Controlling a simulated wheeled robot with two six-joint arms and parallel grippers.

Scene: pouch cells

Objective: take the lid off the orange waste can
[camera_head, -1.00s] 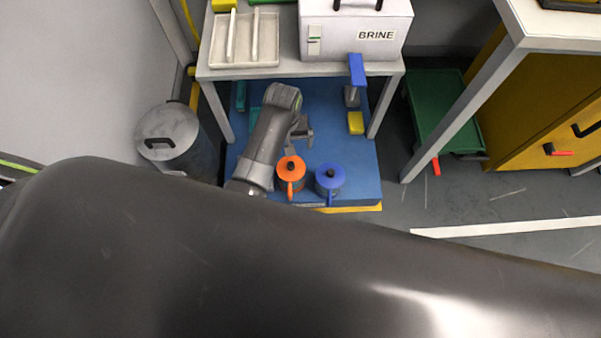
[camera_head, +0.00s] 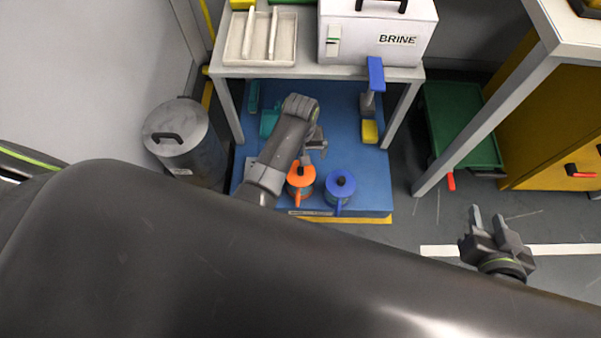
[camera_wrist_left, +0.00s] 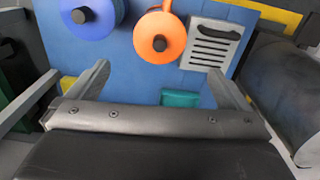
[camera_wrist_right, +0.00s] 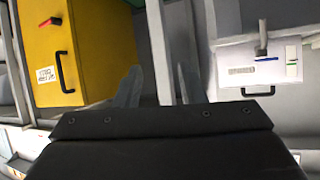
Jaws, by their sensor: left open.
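The orange waste can (camera_head: 301,182) stands on the blue platform, with its orange lid and black knob on top. In the left wrist view the orange lid (camera_wrist_left: 160,52) lies ahead of the fingers, knob facing the camera. My left gripper (camera_head: 317,143) is just behind the can in the head view, partly hidden by its arm. In the left wrist view its fingers (camera_wrist_left: 160,72) are spread wide, empty and apart from the lid. My right gripper (camera_head: 487,213) is off to the right, fingers apart and empty, also seen in its wrist view (camera_wrist_right: 158,72).
A blue can (camera_head: 340,188) stands close right of the orange one on the blue platform (camera_head: 370,180). A table (camera_head: 300,72) with a BRINE box (camera_head: 375,38) and tray (camera_head: 260,60) stands behind. A grey lidded bin (camera_head: 195,150) is left.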

